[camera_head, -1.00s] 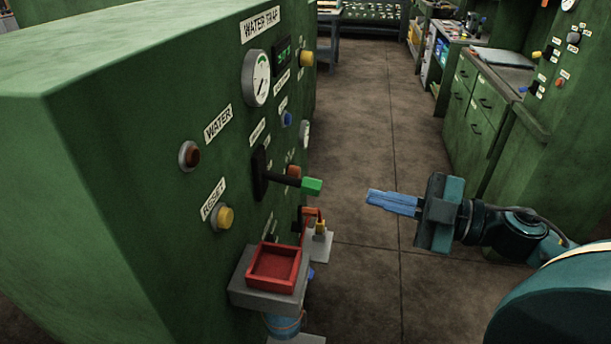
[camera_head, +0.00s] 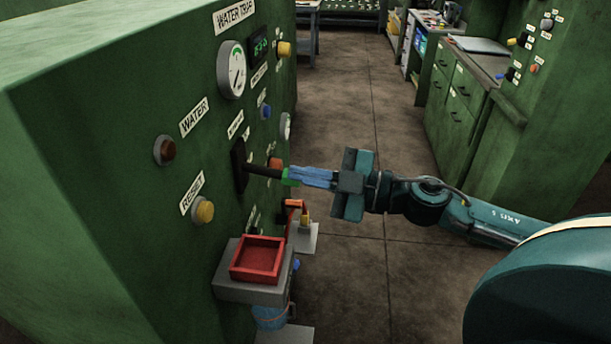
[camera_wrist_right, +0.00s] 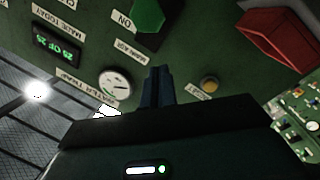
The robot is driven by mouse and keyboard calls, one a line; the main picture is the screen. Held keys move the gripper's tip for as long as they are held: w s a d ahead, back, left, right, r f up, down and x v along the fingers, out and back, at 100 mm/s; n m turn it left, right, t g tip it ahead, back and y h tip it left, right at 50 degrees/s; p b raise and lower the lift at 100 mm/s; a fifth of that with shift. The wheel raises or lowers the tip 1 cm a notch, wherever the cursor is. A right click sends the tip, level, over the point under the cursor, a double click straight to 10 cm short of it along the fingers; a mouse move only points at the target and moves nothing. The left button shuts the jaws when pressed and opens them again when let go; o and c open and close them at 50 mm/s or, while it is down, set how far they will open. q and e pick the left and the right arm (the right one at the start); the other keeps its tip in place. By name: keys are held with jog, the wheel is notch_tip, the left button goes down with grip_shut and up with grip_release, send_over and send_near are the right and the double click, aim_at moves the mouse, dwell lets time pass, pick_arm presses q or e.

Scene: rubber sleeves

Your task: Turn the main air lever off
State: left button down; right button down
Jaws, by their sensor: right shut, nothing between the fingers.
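The lever (camera_head: 262,172) has a black arm and a green tip (camera_head: 287,181). It sticks out from a dark slot on the green panel, level to slightly drooping. The label above the slot is too small to read surely in the head view. My right gripper (camera_head: 300,174) is shut and empty. Its blue fingers point at the panel, and their ends overlap the green tip in the head view; I cannot tell whether they touch. In the right wrist view, the green tip (camera_wrist_right: 148,14) shows beyond the shut fingers (camera_wrist_right: 157,85). My left gripper is not in view.
A red tray (camera_head: 257,258) on a grey ledge juts out below the lever. A yellow button (camera_head: 203,211), a dark red button (camera_head: 167,150) and a gauge (camera_head: 231,70) sit around it. Bare floor (camera_head: 365,230) lies right of the panel.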

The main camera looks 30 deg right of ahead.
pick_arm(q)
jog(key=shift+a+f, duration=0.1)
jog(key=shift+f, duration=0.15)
pick_arm(e)
jog(key=shift+w+d+f, duration=0.25)
jog(key=shift+w+f, duration=0.2)
jog(key=shift+f, duration=0.1)
jog(key=shift+w+d+f, duration=0.25)
jog(key=shift+w+f, duration=0.2)
jog(key=shift+f, duration=0.1)
